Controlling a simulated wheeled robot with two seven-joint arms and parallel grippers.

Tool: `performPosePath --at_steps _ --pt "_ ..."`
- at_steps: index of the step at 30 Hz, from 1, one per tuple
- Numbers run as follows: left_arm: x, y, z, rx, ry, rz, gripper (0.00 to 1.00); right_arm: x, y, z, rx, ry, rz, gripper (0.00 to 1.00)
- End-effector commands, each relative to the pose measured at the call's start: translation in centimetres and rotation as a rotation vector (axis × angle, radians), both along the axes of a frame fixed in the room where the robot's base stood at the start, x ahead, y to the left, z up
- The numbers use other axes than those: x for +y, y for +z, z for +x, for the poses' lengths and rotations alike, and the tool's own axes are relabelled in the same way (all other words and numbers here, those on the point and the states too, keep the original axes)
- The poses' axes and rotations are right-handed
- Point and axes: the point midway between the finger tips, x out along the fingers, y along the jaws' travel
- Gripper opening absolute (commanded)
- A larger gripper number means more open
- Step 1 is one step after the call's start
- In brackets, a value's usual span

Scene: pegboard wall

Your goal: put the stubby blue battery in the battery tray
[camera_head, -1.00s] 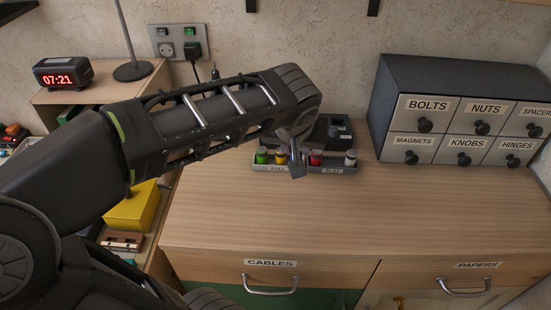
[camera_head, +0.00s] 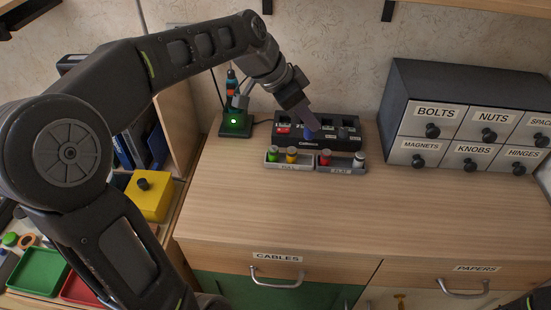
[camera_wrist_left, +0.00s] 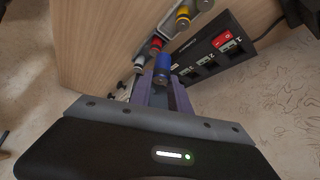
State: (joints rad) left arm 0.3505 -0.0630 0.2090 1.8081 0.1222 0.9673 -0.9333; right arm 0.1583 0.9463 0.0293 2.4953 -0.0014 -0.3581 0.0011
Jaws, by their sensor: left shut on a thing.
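The blue battery (camera_head: 311,133) is between the fingers of my left gripper (camera_head: 310,122), which is shut on it. The left wrist view shows the battery (camera_wrist_left: 163,66) between the fingertips, over or at the black charger's slots; I cannot tell whether it touches the charger. The grey battery tray (camera_head: 290,168) lies just in front of the charger. Its left part, labelled FULL, holds a green and a yellow battery. Its right part, labelled FLAT, holds a red and a white-topped one. My right gripper is not in view.
The black charger (camera_head: 346,133) has numbered slots and a red piece (camera_head: 283,129) at its left. A green-lit stand (camera_head: 236,122) is left of it. The drawer cabinet (camera_head: 465,85) stands at right. The wooden top (camera_head: 300,210) in front is clear.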

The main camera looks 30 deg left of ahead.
Motion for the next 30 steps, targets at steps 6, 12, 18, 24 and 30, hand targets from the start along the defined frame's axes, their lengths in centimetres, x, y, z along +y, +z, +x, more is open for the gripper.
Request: performPosePath --at_steps 6,12,18,24,30 --pt "-0.2 0.5 0.8 0.0 -0.063 0.002 0.0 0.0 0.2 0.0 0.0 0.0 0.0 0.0" --pt "-0.2 0.5 0.7 -0.001 -0.063 0.002 0.0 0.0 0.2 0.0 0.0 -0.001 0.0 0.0" --pt "-0.2 -0.5 0.7 0.002 -0.062 0.001 0.0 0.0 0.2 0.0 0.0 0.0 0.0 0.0" --pt "-0.2 -4.1 0.6 0.004 -0.062 0.001 0.0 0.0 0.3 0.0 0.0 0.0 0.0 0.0" --pt "-0.2 -5.8 0.7 -0.001 -0.061 0.003 0.0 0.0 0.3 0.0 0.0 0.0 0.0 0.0"
